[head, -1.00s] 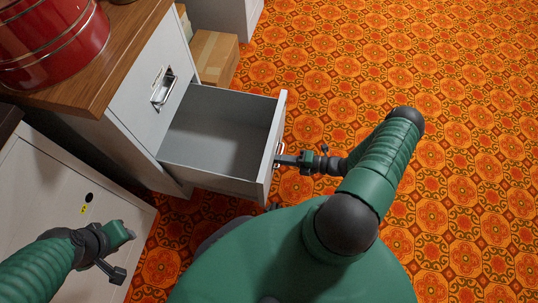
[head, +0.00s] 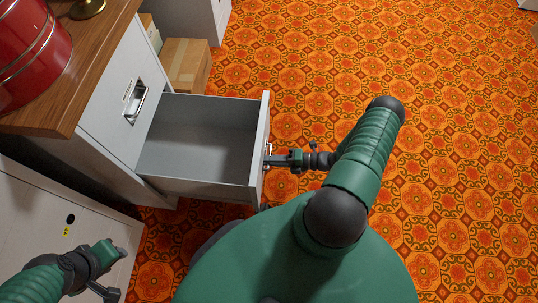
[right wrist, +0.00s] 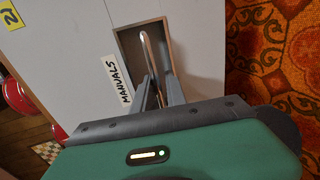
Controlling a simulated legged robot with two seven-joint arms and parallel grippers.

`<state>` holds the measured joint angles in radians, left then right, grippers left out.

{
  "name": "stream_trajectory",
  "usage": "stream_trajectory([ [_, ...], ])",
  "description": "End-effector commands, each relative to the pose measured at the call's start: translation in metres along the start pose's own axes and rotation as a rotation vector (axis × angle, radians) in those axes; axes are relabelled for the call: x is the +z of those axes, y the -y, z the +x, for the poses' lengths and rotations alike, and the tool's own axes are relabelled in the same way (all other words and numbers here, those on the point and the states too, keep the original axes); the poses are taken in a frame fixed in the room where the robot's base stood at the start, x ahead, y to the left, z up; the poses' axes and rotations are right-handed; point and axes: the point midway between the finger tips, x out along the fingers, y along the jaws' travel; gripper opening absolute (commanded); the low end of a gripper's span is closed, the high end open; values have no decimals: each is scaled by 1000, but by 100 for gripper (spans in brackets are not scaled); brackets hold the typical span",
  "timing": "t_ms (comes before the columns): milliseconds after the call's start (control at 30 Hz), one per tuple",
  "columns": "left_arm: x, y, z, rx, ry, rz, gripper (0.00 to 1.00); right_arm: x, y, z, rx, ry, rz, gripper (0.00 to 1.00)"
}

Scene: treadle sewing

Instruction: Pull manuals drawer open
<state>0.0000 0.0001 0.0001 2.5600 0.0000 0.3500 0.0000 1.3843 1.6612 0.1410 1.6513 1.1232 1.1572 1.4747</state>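The manuals drawer (head: 258,140) is a grey-white metal drawer, pulled well out of the cabinet, with an empty-looking tray inside (head: 200,150). In the right wrist view its front carries a white "MANUALS" label (right wrist: 118,80) beside a recessed metal handle (right wrist: 146,47). My right gripper (head: 272,160) is at the outer face of the drawer front. In the right wrist view, its two fingers (right wrist: 162,88) sit on either side of the handle bar and look closed on it. My left gripper (head: 118,270) is at lower left, away from the drawer; its finger gap is unclear.
The cabinet (head: 115,95) has a wooden top with a red tin (head: 30,55) on it, and another closed drawer handle (head: 135,103). A cardboard box (head: 186,65) stands behind the open drawer. A pale panel (head: 50,215) lies at left. Patterned floor at right is clear.

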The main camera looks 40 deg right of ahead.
Motion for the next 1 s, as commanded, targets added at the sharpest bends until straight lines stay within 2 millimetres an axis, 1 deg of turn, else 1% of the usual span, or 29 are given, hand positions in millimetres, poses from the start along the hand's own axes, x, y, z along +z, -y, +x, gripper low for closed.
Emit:
stream_trajectory([
  [67,-1,0,-5,0,0,0,36,1,-2,-9,-1,3,-1,17],
  [167,-3,0,-13,0,0,0,36,1,-4,-29,-2,3,-1,17],
  [400,-7,0,-30,0,0,0,36,1,-2,-100,-4,3,0,17],
  [500,-8,0,-34,0,0,0,36,1,-1,-127,-3,2,0,17],
  [600,-9,0,-37,0,0,0,36,0,1,-148,-3,1,0,17],
  [700,-9,0,-38,0,0,0,36,0,1,-161,-2,0,2,17],
  [767,-9,0,-38,0,0,0,36,0,2,-165,-1,-1,3,17],
  [1000,-9,0,-38,0,0,0,36,0,2,-168,-2,-1,3,17],
])
